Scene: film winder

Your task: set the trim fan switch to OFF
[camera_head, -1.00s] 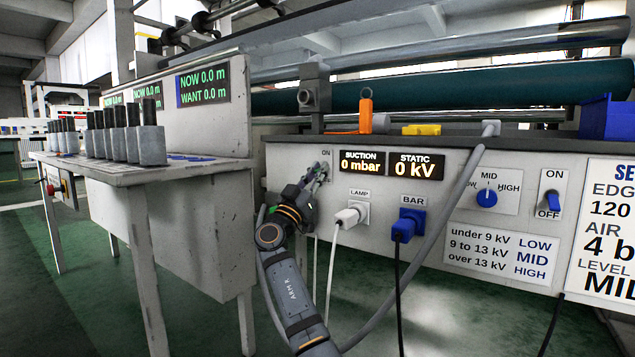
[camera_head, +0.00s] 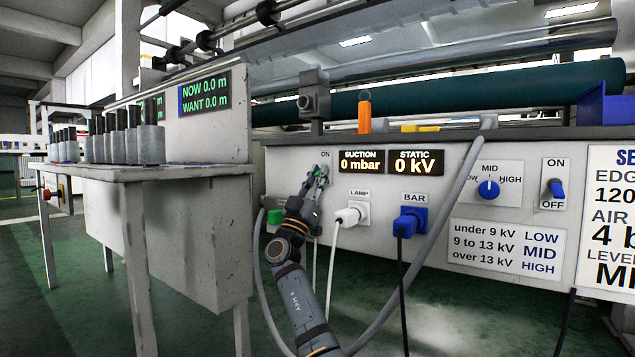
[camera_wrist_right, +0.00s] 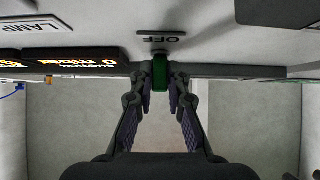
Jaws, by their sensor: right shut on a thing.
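A switch with a green lever (camera_wrist_right: 160,74) shows in the right wrist view, beside an upside-down OFF label (camera_wrist_right: 160,40). My right gripper (camera_wrist_right: 160,98) is shut on this lever, with its two fingers on either side of it. In the head view my right gripper (camera_head: 318,176) is at the panel (camera_head: 380,185), just under an ON label (camera_head: 325,154), and covers the lever there. I cannot tell which way the lever is set, and no trim fan name is readable. My left gripper is not in view.
Right of my gripper are the SUCTION display (camera_head: 360,161), a white LAMP plug (camera_head: 347,216) and a blue BAR plug (camera_head: 406,224) with hanging cables. A grey hose (camera_head: 448,205) crosses the panel. A blue ON/OFF switch (camera_head: 556,189) is far right.

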